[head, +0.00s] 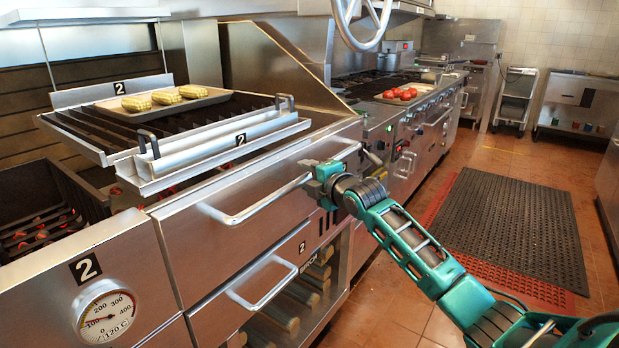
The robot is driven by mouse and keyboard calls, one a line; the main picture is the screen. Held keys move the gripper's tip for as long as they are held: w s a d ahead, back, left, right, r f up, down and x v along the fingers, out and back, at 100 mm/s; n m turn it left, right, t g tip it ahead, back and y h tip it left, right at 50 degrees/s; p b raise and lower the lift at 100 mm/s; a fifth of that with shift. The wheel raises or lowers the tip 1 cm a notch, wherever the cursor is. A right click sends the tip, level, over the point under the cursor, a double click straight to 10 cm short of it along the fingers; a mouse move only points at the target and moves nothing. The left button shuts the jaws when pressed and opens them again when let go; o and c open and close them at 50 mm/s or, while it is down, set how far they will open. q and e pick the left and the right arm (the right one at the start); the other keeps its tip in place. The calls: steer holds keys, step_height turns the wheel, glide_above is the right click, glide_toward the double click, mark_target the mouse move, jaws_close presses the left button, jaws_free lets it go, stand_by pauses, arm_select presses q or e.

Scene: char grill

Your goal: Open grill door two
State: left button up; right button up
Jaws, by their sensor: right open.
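The grill has two stacked steel fronts. The upper front (205,245) has a long bar handle (240,212), and the lower front (215,318) has a similar handle (265,295) and a black "2" label (302,246). My right gripper (312,180) is open at the right end of the upper handle. Whether its fingers are around the bar or touch it, I cannot tell. Both fronts look shut. My left gripper is not in view.
A raised grate (110,128) marked "2" carries a tray (215,96) of corn above glowing coals. A gauge (106,314) sits on the left panel, which also bears a "2". Firewood (285,318) lies below. The floor with a black mat (515,225) is free at right.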

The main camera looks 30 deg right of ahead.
steer(key=shift+c, duration=0.2)
jaws_close()
stand_by(0.4)
